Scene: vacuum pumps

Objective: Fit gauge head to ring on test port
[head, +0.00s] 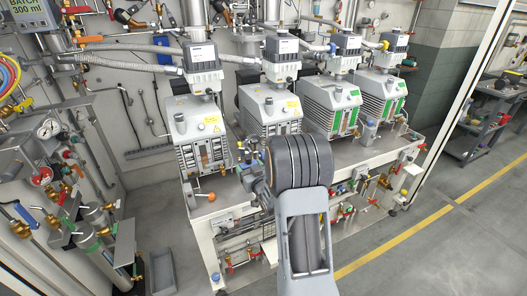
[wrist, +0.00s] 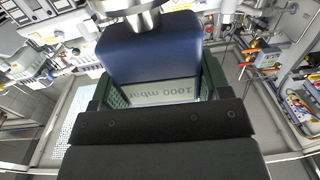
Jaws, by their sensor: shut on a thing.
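The gauge head (wrist: 150,48) is a dark blue block with a pale display marked 1000 mbar, which reads upside down in the wrist view. A shiny metal flange (wrist: 146,18) is at its far end, cut by the top edge of the picture. My gripper (wrist: 155,88) is shut on the gauge head, with a green finger pad on each side of it. In the head view my own arm hides the gripper and the gauge head. I cannot pick out the ring or the test port in either view.
Several grey vacuum pumps (head: 196,130) stand in a row on the steel bench (head: 207,186). A rack with gauges and valves (head: 85,150) stands at left. The floor (head: 450,240) at right is clear.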

